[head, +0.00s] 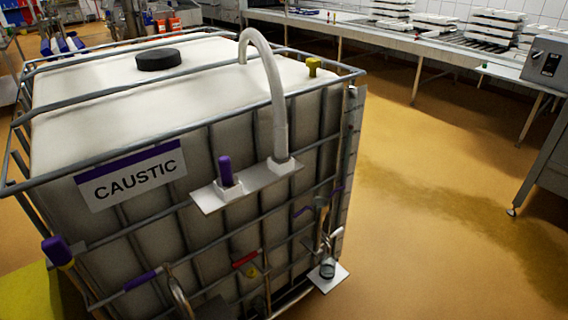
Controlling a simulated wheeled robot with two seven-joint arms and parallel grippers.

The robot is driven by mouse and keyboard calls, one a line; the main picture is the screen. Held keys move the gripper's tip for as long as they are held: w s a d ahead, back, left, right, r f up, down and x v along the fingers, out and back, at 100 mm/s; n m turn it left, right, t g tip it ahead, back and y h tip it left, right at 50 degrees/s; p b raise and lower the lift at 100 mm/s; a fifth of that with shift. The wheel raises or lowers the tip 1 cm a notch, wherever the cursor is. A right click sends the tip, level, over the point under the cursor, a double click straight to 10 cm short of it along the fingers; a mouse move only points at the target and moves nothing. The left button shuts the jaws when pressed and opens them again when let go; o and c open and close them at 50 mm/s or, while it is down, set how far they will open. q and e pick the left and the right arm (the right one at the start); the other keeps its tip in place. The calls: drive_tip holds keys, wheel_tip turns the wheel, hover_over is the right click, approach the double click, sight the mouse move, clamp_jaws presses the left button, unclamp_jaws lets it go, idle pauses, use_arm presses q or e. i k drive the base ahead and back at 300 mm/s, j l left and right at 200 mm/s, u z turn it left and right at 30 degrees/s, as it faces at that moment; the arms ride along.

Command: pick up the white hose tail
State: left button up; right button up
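A white hose tail (279,110) stands upright at the front of the caged white tank (110,110) labelled CAUSTIC. Its lower end sits in a small white socket on a white bracket plate (210,199) fixed to the cage. It rises above the tank's top rail and bends over to the left. Its free end points down over the tank top; I cannot tell whether it touches. A purple-topped piece (225,171) stands in a second socket on the same plate, left of the hose. Neither of my grippers is in view.
A black cap (158,59) and a yellow fitting (313,66) are on the tank top. A lower white plate (328,277) holds a small dark cup-like item. A purple-and-yellow piece (57,251) is at the left. The floor (430,200) right of the tank is open.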

sight(280, 155)
drive_tip(key=i+l, duration=0.1)
drive_tip(key=l, duration=0.4)
drive_tip(key=i+l+u, duration=0.1)
drive_tip(key=l, duration=0.4)
drive_tip(key=i+l, duration=0.15)
drive_tip(key=l, duration=0.35)
drive_tip(key=i+l+u, duration=0.15)
drive_tip(key=l, duration=0.35)
drive_tip(key=k, duration=0.05)
